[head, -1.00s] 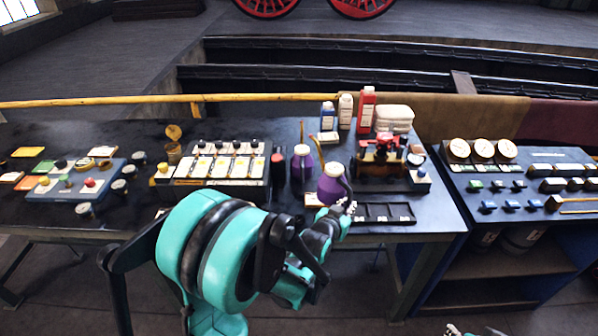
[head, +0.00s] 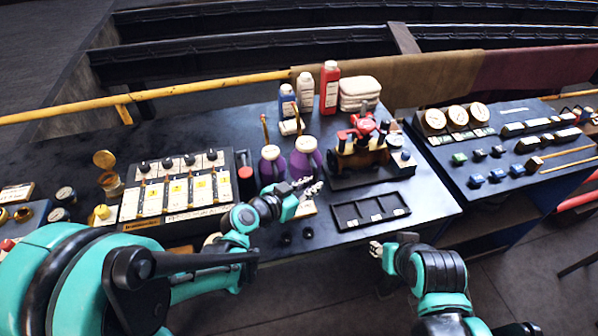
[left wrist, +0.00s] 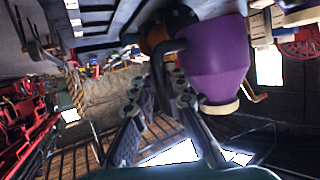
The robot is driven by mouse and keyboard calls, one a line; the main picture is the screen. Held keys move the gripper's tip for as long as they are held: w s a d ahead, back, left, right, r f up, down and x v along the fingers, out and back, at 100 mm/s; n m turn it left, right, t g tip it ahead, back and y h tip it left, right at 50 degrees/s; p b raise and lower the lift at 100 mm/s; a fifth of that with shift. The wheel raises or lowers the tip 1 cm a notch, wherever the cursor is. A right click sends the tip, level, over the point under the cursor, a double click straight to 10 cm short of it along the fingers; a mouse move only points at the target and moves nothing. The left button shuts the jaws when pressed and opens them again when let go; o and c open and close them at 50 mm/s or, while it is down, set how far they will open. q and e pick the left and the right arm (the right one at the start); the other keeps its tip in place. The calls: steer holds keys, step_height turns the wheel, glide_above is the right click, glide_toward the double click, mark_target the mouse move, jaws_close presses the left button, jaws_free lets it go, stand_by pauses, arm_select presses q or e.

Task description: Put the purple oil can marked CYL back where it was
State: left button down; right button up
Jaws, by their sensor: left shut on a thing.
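Two purple oil cans with pale collars show in the head view, side by side. The right one (head: 305,160) is at my left gripper (head: 307,188), which is shut on its dark handle. In the left wrist view the held can (left wrist: 212,60) is large, its handle (left wrist: 158,85) between the fingers. The other can (head: 271,166) stands just left of it on the bench. I cannot read a CYL mark on either. A small pale and brown plate (head: 305,208) lies below my left gripper. My right gripper (head: 377,249) is near the bench's front edge, its fingers unclear.
A black compartment tray (head: 345,226) lies to the right front. A red and brown model (head: 358,150) stands behind it. Bottles, including a red one (head: 329,88), stand at the back. A switch panel (head: 128,208) is on the left. Two small dark knobs (head: 308,233) sit near the front.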

arm_select(q)
steer(key=w+f+b, duration=0.1)
steer(key=w+f, duration=0.1)
steer(key=w, duration=0.1)
steer(key=w+f+b, duration=0.1)
steer(key=w+f, duration=0.1)
steer(key=w, duration=0.1)
steer(key=w+a+f+b, duration=0.1)
steer(key=w+f, duration=0.1)
steer(key=w, duration=0.2)
steer(key=shift+a+f, duration=0.1)
step_height(320, 180, down, 4)
steer(key=shift+f+b, duration=0.1)
steer(key=shift+b, duration=1.05)
steer(key=shift+s+r, duration=0.15)
steer(key=shift+r, duration=0.05)
steer(key=c, duration=1.9)
jaws_free()
steer(key=shift+f, duration=0.1)
steer(key=o, duration=0.3)
steer(key=shift+o, duration=0.2)
